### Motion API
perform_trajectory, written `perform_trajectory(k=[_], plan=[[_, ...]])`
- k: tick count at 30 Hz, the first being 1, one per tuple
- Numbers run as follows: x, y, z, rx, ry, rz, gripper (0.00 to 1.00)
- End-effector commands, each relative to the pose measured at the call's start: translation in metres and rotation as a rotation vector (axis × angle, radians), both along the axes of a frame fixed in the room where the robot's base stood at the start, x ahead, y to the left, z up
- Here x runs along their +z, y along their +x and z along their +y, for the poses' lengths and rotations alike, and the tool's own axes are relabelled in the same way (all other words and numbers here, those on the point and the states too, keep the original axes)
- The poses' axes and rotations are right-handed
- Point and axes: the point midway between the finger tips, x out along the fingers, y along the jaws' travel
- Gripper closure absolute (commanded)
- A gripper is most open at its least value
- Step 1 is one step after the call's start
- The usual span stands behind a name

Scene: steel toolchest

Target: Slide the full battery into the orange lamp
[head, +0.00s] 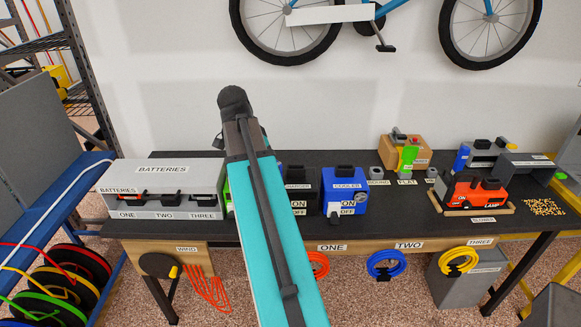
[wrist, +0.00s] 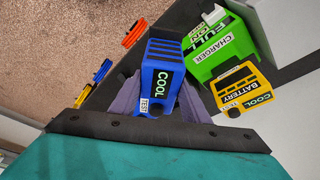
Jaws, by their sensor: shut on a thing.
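My gripper (wrist: 157,92) shows in the wrist view, its grey fingers on both sides of a blue battery-like block (wrist: 166,78) with COOL and TEST labels and black ridges at its far end. It is shut on this block. In the head view my arm hides the gripper and the block. An orange device (head: 466,193) sits in a low tan-rimmed tray at the table's right. A yellow battery (wrist: 246,92) marked COOL is by the green charger (wrist: 221,46), which reads FULL and ON.
The grey battery rack (head: 165,178) stands at the left. Hoses hang along the table's front. The tabletop between cooler and tray is mostly clear.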

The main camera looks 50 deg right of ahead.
Motion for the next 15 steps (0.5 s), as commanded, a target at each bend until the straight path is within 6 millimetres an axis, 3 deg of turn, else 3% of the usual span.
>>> perform_trajectory(k=[6, 15], plan=[[-0.005, 0.039, 0.050, 0.154, 0.000, -0.002, 0.98], [-0.011, 0.083, 0.124, 0.384, 0.004, -0.001, 0.98]])
